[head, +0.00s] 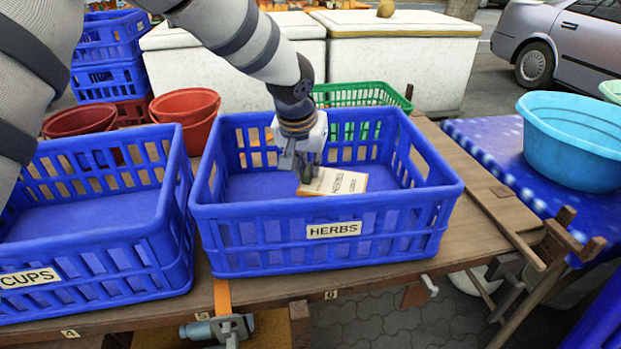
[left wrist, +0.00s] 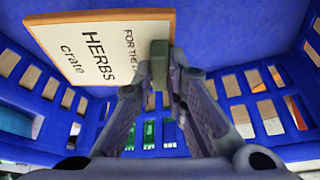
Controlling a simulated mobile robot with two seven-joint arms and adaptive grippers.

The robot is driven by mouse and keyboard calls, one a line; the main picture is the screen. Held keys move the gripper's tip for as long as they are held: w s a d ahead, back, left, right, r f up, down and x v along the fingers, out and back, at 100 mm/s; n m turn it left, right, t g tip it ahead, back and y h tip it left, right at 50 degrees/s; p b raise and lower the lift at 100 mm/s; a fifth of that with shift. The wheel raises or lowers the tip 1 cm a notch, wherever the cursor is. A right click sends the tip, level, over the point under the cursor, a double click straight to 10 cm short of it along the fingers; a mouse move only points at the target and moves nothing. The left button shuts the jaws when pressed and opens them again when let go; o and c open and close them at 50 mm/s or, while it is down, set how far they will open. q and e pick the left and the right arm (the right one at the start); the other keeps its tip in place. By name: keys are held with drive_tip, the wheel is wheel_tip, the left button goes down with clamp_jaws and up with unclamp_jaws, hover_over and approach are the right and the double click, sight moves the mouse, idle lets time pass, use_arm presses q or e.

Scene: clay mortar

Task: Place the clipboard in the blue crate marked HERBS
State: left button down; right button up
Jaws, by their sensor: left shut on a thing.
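The clipboard (head: 340,181) is a thin pale board with a tan edge and printed lettering. In the left wrist view the clipboard (left wrist: 75,62) reads HERBS crate. My left gripper (head: 307,172) reaches down into the blue crate marked HERBS (head: 332,230) and is shut on the clipboard's edge. In the left wrist view the left gripper's fingertips (left wrist: 160,65) meet at the board's right edge. The clipboard is tilted, within the crate's walls just behind the front rim. I cannot tell whether it touches the floor. My right gripper is not in view.
A blue crate marked CUPS (head: 80,250) stands close on the left. A green basket (head: 362,94) and red-brown pots (head: 185,105) are behind. A light-blue basin (head: 570,140) stands on the right. The crate floor (head: 255,186) left of the gripper is bare.

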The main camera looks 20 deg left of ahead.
use_arm(q)
wheel_tip(320, 180, down, 2)
drive_tip(key=shift+f, duration=0.35)
drive_tip(key=shift+w+r, duration=0.1)
drive_tip(key=shift+f, duration=0.55)
drive_tip(key=c, duration=1.6)
unclamp_jaws()
